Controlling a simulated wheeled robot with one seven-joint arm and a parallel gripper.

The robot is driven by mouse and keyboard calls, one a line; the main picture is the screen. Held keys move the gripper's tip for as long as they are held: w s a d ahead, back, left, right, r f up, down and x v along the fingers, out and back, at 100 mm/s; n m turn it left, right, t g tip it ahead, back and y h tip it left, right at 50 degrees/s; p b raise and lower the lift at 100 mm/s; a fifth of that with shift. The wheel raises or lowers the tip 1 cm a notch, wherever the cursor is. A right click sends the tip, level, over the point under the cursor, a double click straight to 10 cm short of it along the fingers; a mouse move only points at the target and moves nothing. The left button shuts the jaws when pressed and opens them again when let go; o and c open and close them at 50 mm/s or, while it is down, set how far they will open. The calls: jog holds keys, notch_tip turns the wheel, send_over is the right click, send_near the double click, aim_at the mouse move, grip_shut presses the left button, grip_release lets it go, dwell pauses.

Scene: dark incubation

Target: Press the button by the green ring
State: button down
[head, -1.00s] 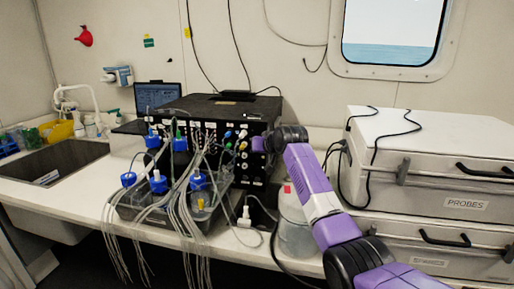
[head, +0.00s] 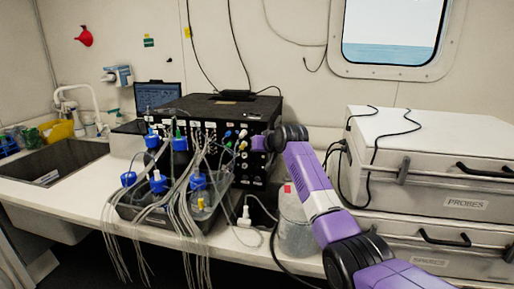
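A black instrument box (head: 215,106) stands on the bench, its front panel full of sockets, cables and small coloured fittings. Small blue, green and yellowish fittings (head: 241,140) show at the panel's right part. They are too small for me to tell which is the green ring or its button. My gripper (head: 258,144) is at the right part of this panel, just right of these fittings. Its purple end points left at the panel. I cannot tell whether it touches the panel, and its fingers are too small to read.
Blue-capped bottles with many grey tubes stand in a dark tray (head: 150,212) before the box. A clear jug (head: 294,222) stands below my arm. Grey cases (head: 440,170) fill the right. A sink (head: 50,160) and a laptop (head: 158,96) are at the left.

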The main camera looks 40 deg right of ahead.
jog(key=shift+w+d, duration=0.15)
dwell(0.4)
jog(key=shift+s+a+p, duration=0.35)
jog(key=shift+a+p, duration=0.05)
jog(key=shift+p, duration=0.1)
jog(key=s+a+p, duration=0.3)
jog(key=a+p, duration=0.1)
jog(key=p, duration=0.1)
jog(key=shift+s+a, duration=0.35)
dwell(0.7)
